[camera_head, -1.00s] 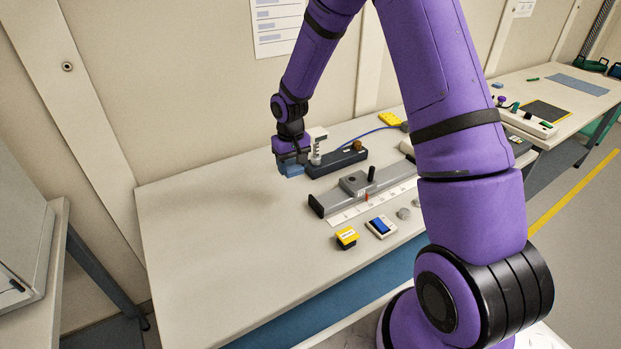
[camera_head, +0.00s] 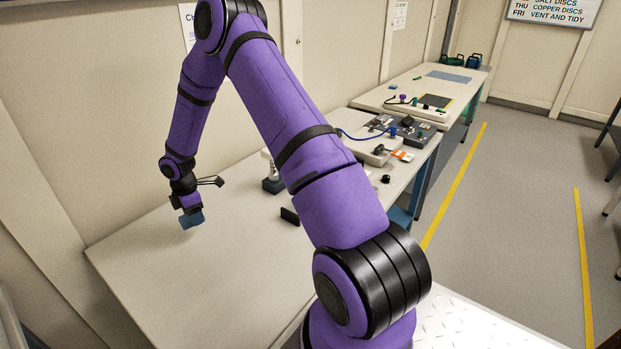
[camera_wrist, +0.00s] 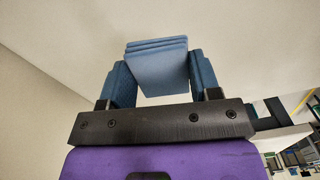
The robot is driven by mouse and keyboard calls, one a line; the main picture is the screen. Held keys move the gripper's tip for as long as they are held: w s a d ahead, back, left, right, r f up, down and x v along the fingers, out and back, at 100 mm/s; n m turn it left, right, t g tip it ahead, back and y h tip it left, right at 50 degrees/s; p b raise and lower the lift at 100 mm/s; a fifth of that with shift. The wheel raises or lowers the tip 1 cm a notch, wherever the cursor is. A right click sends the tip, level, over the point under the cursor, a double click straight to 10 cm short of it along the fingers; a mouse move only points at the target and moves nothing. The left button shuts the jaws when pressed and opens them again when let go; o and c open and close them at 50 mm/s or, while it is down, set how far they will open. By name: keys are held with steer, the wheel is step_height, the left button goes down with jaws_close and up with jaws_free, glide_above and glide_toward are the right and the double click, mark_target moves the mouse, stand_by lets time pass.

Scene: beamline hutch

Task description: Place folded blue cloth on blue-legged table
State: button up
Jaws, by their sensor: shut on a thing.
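My gripper (camera_head: 188,208) is shut on the folded blue cloth (camera_head: 192,219), near the back left of a pale tabletop. In the wrist view the cloth (camera_wrist: 158,62) shows its stacked folds between the blue fingers of my gripper (camera_wrist: 160,85). The near table (camera_head: 190,290) has a pale top and a blue leg at its right end. The cloth appears over this top; its height above it is hard to tell.
A dark block (camera_head: 273,186) and other equipment stand right of my gripper, partly hidden by my arm. A control box (camera_head: 405,130) stands at the table's far right end. A farther bench (camera_head: 400,90) has teal legs. The table's left and front are clear.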

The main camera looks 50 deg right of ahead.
steer(key=shift+w+d+f+n, duration=0.2)
steer(key=shift+d+f+n, duration=0.2)
steer(key=shift+n, duration=0.25)
steer(key=shift+w+d+f+n, duration=0.25)
steer(key=shift+f+n, duration=0.15)
steer(key=shift+n, duration=0.25)
glide_above(152, 244)
steer(key=shift+a+f, duration=0.1)
steer(key=shift+f, duration=2.4)
steer(key=shift+f, duration=0.1)
steer(key=o, duration=0.8)
steer(key=shift+o, duration=0.5)
